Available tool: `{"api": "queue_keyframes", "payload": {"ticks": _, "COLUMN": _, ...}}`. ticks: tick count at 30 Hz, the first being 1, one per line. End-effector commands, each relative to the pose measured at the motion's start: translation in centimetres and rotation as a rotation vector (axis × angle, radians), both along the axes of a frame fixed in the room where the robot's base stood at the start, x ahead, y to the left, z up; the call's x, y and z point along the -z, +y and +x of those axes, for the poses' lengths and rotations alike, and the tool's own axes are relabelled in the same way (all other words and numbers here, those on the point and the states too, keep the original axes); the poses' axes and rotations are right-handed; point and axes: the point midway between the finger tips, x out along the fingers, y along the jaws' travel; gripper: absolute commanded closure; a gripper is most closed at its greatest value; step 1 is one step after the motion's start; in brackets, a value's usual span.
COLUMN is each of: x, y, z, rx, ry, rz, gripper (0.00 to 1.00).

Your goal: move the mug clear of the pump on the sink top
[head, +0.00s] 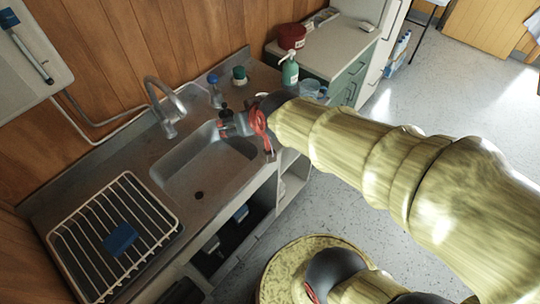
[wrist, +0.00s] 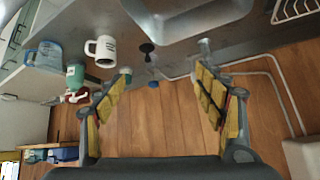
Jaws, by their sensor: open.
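A white mug with dark markings (wrist: 105,50) stands on the sink top (wrist: 70,28) in the wrist view, left of my open fingers, its handle to the left. I cannot make it out in the head view, where my arm covers that area. A green pump bottle (head: 290,72) stands beyond my wrist in the head view; it also shows in the wrist view (wrist: 75,76), close to the mug's handle side. I cannot tell if they touch. My gripper (wrist: 165,72) is open and empty; in the head view it is over the sink's right end, partly hidden.
A blue-capped bottle (head: 214,88), a green-capped container (head: 240,76) and a small dark knob (wrist: 147,47) are near the gripper. The tap (head: 165,105) and basin (head: 205,165) lie left, the wire rack (head: 110,225) farther left. A red tub (head: 292,37) stands behind.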

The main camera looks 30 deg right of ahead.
Motion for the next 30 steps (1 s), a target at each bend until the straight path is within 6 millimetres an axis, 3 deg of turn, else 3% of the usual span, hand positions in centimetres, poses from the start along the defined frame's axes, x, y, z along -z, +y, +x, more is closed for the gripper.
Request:
{"api": "queue_keyframes", "payload": {"ticks": 1, "x": -1.5, "y": 0.6, "z": -2.4, "rx": -0.024, "ry": 0.028, "rz": -0.007, "gripper": 0.30}}
{"api": "queue_keyframes", "payload": {"ticks": 6, "x": -3.5, "y": 1.2, "z": -10.4, "rx": -0.071, "ry": 0.161, "rz": -0.039, "gripper": 0.30}}
{"api": "queue_keyframes", "payload": {"ticks": 9, "x": -4.0, "y": 1.1, "z": -13.7, "rx": -0.080, "ry": 0.216, "rz": -0.057, "gripper": 0.30}}
{"api": "queue_keyframes", "payload": {"ticks": 12, "x": -4.2, "y": 0.9, "z": -15.5, "rx": -0.082, "ry": 0.248, "rz": -0.066, "gripper": 0.30}}
{"api": "queue_keyframes", "payload": {"ticks": 30, "x": -4.0, "y": 0.8, "z": -16.2, "rx": -0.082, "ry": 0.263, "rz": -0.070, "gripper": 0.30}}
